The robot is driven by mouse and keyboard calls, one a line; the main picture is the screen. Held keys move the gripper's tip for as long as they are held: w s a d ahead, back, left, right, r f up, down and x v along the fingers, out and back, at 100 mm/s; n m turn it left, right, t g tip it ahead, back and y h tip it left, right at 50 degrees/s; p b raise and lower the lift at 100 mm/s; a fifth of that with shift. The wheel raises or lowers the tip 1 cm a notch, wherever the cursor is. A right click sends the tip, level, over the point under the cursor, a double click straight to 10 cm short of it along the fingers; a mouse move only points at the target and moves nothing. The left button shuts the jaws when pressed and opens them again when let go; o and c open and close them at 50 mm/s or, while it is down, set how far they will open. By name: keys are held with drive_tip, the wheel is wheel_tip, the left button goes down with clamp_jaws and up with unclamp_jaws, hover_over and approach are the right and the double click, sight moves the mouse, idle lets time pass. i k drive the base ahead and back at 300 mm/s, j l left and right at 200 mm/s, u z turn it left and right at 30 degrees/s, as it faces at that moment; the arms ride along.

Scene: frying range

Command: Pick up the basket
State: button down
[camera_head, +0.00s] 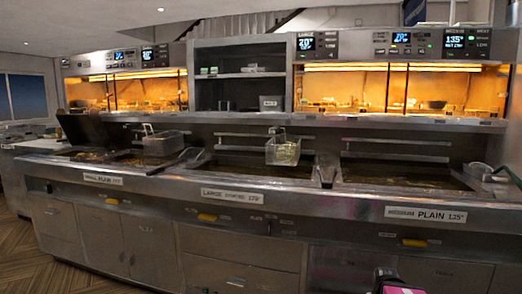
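A wire basket (283,151) hangs at the back of the middle fryer, above the vat, with yellowish contents or mesh showing. A second wire basket (162,145) sits at the back of the left fryer. A dark and pink piece at the bottom edge, right of centre, looks like the top of my gripper (388,282). It is mostly cut off by the frame, and its fingers cannot be made out. It is low in front of the range, well apart from both baskets.
The steel range (250,212) runs across the view, with dark vats. Its front edge bears labels and yellow handles (207,218). Lit warming shelves (340,90) stand behind. A metal container (478,171) sits at the right end. Wood floor (30,262) shows at left.

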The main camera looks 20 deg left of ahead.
sight(285, 149)
drive_tip(key=i+j, duration=0.1)
drive_tip(key=j, duration=1.2)
drive_tip(key=i+j, duration=0.15)
drive_tip(key=j, duration=0.5)
drive_tip(key=i+j, duration=0.1)
drive_tip(key=j, duration=0.55)
